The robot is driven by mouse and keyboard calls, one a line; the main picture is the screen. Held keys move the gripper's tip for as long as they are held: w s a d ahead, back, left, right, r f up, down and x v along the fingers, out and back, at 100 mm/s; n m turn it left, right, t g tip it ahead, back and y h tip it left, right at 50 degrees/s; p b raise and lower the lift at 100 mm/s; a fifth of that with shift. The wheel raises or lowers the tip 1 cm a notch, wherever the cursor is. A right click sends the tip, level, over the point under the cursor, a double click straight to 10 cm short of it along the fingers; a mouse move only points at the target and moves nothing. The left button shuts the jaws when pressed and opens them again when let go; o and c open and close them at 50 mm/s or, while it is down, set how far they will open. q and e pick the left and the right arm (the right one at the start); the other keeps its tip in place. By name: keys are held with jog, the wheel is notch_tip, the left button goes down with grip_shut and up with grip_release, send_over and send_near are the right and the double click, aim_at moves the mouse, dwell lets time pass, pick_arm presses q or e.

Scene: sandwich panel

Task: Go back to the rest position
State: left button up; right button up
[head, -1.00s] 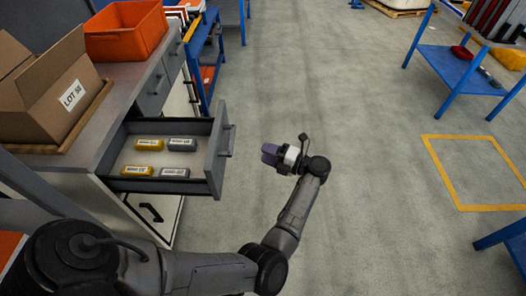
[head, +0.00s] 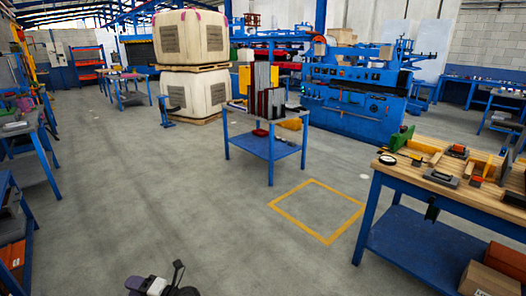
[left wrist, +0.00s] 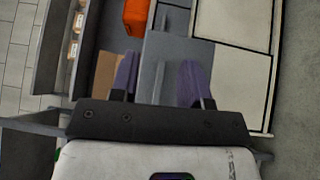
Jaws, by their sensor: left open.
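My left gripper (head: 140,284) shows at the bottom edge of the head view, over bare floor, cut off by the frame. In the left wrist view its two purple fingers (left wrist: 157,80) stand apart with nothing between them but the background. The gripper is open and empty. My right gripper is in neither view.
In the left wrist view an open drawer (left wrist: 52,45) with small labelled packs (left wrist: 75,35) shows at upper left, near an orange bin (left wrist: 137,15). In the head view a blue-legged workbench (head: 402,178) stands at right and a blue table (head: 262,148) mid-floor. The floor between is clear.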

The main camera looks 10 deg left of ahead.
pick_arm(q)
jog(key=w+d+r+m+t+h, duration=0.3)
jog(key=w+r+m+t, duration=0.25)
jog(key=m+t, duration=0.2)
jog(key=w+d+r+m+t+h, duration=0.2)
jog(key=w+r+m+t+h, duration=0.15)
jog(key=w+m+t, duration=0.4)
jog(key=s+d+r+m+t+h, duration=0.3)
jog(key=d+r+m+h, duration=0.4)
jog(key=d+m+h, duration=0.5)
jog(key=s+d+f+m+g+p, duration=0.2)
jog(key=s+f+m+g+p, duration=0.25)
jog(key=s, duration=1.05)
jog(key=s+d+f+m+g+p, duration=0.25)
jog(key=s+f+g, duration=0.35)
jog(key=s, duration=0.8)
jog(key=s+d+f+m+g+p, duration=0.1)
jog(key=s+f+m+g+p, duration=0.45)
jog(key=s, duration=0.95)
notch_tip(320, 180, up, 36)
jog(key=n+t+p, duration=0.1)
jog(key=n+p, duration=0.1)
jog(key=p, duration=3.4)
notch_tip(320, 180, down, 56)
jog(key=b, duration=5.6)
jog(key=shift+s+r, duration=0.2)
jog(key=shift+s, duration=0.25)
